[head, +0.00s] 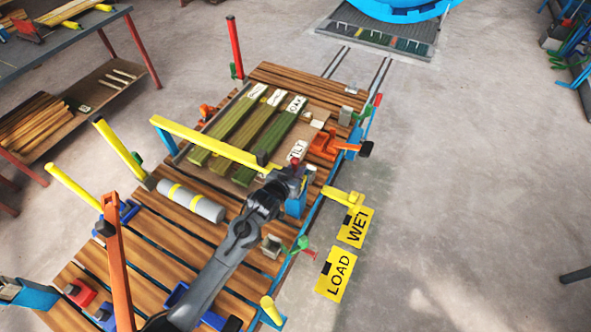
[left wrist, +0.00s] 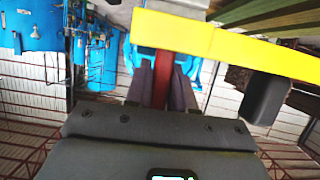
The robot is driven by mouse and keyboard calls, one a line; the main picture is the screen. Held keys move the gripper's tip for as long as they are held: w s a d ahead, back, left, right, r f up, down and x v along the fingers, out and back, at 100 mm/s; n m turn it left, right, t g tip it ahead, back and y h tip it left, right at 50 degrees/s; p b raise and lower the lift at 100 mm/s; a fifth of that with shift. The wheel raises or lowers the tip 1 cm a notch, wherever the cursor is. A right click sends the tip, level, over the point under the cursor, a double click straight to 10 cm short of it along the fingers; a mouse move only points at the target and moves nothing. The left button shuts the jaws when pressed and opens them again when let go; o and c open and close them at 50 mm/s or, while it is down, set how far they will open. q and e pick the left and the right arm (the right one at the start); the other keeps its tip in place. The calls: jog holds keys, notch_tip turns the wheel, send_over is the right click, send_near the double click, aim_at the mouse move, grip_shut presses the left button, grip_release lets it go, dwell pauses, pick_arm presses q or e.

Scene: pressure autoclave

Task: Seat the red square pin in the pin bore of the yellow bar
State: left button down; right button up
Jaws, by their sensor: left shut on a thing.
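The yellow bar (head: 215,143) spans the wooden deck over the green boards, between a blue post at the left and a blue bracket (head: 296,206) at the right. My left gripper (head: 290,176) is at the bar's right end. In the left wrist view, its dark fingers (left wrist: 170,96) are shut on the red square pin (left wrist: 163,76). The pin's far end meets the edge of the yellow bar (left wrist: 225,42) in that view and disappears behind it. The pin bore is hidden, and I cannot tell whether the pin is in it. My right gripper is not in view.
Green boards (head: 232,123) lie beneath the bar. An orange clamp (head: 323,146) stands right of the bar's end. Yellow signs (head: 336,275) hang off the deck's right side.

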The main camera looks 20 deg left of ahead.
pick_arm(q)
jog(key=shift+f, duration=0.4)
